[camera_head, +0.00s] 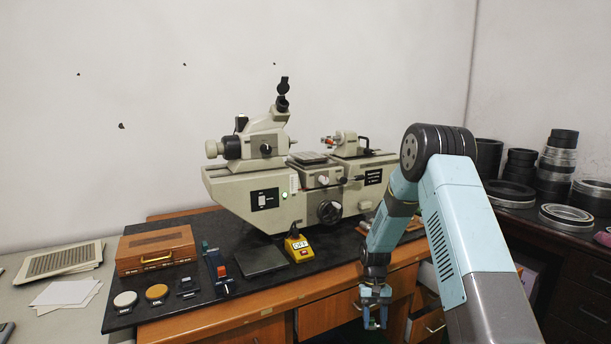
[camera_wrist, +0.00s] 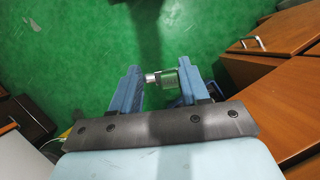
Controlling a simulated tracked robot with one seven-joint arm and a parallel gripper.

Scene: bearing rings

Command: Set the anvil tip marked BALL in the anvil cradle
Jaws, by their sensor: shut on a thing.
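My gripper (camera_head: 375,320) hangs low in front of the bench's drawers, below the bench top. In the wrist view my gripper (camera_wrist: 159,77) is shut on a small metal part, the anvil tip (camera_wrist: 170,79), with a narrow silvery end to the left and a wider body to the right. It lies crosswise between the fingers over the green floor. I cannot read any marking on it. The measuring machine (camera_head: 238,196) stands on the bench, away from my gripper. I cannot tell which part is the anvil cradle.
A blue stand with red parts (camera_head: 217,272), a wooden case (camera_head: 155,250), round pads (camera_head: 157,292) and a yellow OFF box (camera_head: 299,249) lie on the black bench top (camera_head: 200,225). Drawers (camera_head: 325,316) are close to my gripper. Dark rings (camera_head: 565,217) stand at right.

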